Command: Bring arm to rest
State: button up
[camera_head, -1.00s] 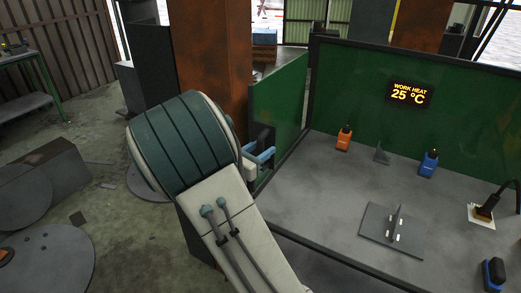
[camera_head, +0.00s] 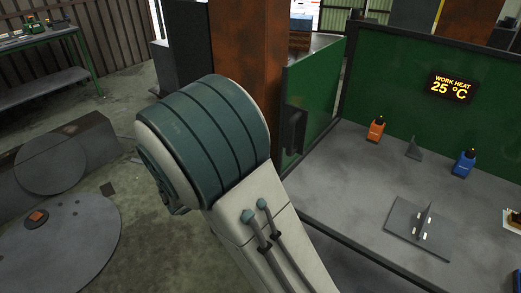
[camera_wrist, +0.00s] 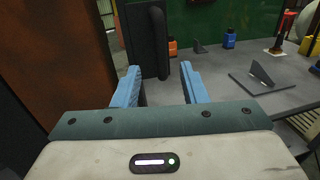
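My gripper (camera_wrist: 160,72) shows in the wrist view with its two blue fingers spread apart and nothing between them. Beyond the fingers stands a black upright part (camera_wrist: 157,40), apart from them as far as I can tell. It also shows in the head view at the end of the green side panel (camera_head: 308,95). In the head view my arm fills the middle and the gripper is hidden behind it. On the grey workbench (camera_head: 345,190) a plate with an upright fin (camera_head: 419,228) stands clear of my gripper.
An orange bottle (camera_head: 376,130), a small grey wedge (camera_head: 413,149) and a blue bottle (camera_head: 464,163) stand along the bench's back. A display (camera_head: 452,88) reads 25 °C. A rusty column (camera_head: 247,50) rises behind my arm. A round grey table (camera_head: 75,255) is at the lower left.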

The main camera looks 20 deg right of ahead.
dwell(0.4)
jog(key=s+d+f+m+g+y, duration=0.3)
jog(key=s+d+m+g+y, duration=0.45)
jog(key=s+m, duration=0.45)
jog(key=s+a+r+m+t+y, duration=0.1)
jog(key=s+a+m+t+y, duration=0.1)
jog(key=s+a+m+y, duration=0.4)
jog(key=s+m+y, duration=0.1)
jog(key=m+y, duration=0.1)
jog(key=m, duration=0.3)
jog(key=shift+s+r+y, duration=0.2)
jog(key=shift+r+y, duration=0.1)
jog(key=shift+y, duration=0.05)
